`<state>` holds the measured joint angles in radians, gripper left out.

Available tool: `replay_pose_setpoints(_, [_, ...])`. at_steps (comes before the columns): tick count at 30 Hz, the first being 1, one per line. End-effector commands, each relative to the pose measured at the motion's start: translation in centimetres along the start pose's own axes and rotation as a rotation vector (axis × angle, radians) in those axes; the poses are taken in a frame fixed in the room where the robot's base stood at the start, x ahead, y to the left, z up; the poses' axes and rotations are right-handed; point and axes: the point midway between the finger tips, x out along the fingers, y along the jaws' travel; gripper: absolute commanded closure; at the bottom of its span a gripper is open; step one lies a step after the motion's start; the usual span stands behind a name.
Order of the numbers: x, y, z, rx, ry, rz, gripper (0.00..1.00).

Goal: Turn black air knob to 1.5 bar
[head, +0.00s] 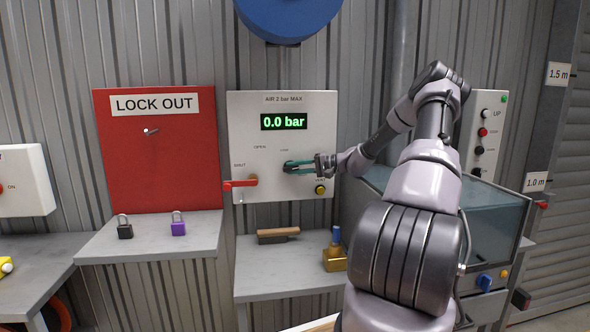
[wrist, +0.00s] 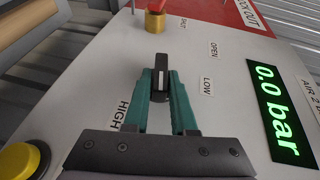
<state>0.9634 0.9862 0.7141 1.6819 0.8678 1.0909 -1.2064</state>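The black air knob (wrist: 161,62) sits on the white air panel (head: 320,190), with a pale line along its grip. In the wrist view, the teal fingers of my gripper (wrist: 162,82) lie on both sides of the knob, close against it; they look shut on it. In the head view, my gripper (head: 289,168) reaches the knob from the right and partly hides it. The green display (head: 284,121) reads 0.0 bar; it also shows in the wrist view (wrist: 272,110). LOW and HIGH labels flank the knob.
A red-handled valve (head: 240,184) is left of the knob, by SHUT and OPEN labels. A yellow button (head: 320,189) is at lower right. A red lock-out board (head: 150,160) stands left.

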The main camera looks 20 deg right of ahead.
Motion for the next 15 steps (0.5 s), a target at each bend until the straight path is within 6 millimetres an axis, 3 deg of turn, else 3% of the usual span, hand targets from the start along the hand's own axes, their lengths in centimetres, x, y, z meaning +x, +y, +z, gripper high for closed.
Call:
replay_pose_setpoints(11, [-0.1,0.0,0.0,0.001,0.001,0.0,0.5])
replay_pose_setpoints(15, [-1.3,0.0,-0.1,0.001,0.003,0.001,0.5])
